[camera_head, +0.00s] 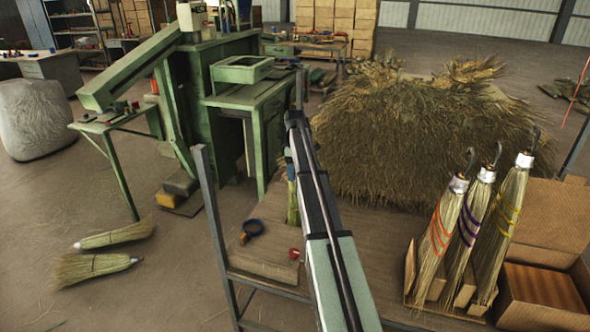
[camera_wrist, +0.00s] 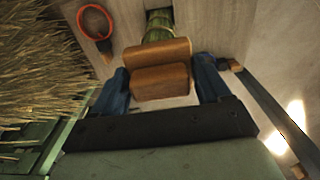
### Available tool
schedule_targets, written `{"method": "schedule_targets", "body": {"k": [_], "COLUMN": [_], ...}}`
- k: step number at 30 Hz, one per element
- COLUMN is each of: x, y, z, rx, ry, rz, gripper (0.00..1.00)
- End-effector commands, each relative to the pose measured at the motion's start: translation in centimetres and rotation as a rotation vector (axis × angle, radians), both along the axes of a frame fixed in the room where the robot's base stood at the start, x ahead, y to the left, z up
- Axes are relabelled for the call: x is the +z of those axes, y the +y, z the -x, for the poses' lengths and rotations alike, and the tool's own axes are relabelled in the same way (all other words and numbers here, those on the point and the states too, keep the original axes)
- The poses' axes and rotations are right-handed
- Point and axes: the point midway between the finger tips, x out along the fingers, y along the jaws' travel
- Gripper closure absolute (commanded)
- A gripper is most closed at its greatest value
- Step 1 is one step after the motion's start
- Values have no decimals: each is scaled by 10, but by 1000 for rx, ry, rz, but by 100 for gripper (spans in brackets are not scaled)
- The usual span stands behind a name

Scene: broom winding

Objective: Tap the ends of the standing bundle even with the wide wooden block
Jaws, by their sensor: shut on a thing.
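In the wrist view my gripper (camera_wrist: 163,80) has its two blue fingers on either side of a brown wooden block (camera_wrist: 160,52) and is shut on it. The block shows as two rounded wooden parts, one beyond the other. The green end of the standing bundle (camera_wrist: 158,25) shows just past the block; I cannot tell if they touch. In the head view a narrow green-yellow part of the bundle (camera_head: 292,203) stands upright at the bench, left of my arm. My arm hides most of the gripper and the block there.
A large straw heap (camera_head: 420,140) lies beyond the bench. Bound brooms (camera_head: 440,235) stand in a wooden rack at right, beside a cardboard box (camera_head: 545,285). A dark blue and orange roll (camera_head: 252,229) and a small red thing (camera_head: 294,253) lie left of my arm. Green machinery (camera_head: 205,110) stands behind.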

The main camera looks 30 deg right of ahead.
Motion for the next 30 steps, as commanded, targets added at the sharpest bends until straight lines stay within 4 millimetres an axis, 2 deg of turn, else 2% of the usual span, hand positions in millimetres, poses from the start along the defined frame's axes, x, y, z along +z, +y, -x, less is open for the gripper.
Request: {"method": "schedule_targets", "body": {"k": [30], "x": [-8], "y": [0], "z": [0], "rx": [0], "ry": [0], "rz": [0], "gripper": [48]}}
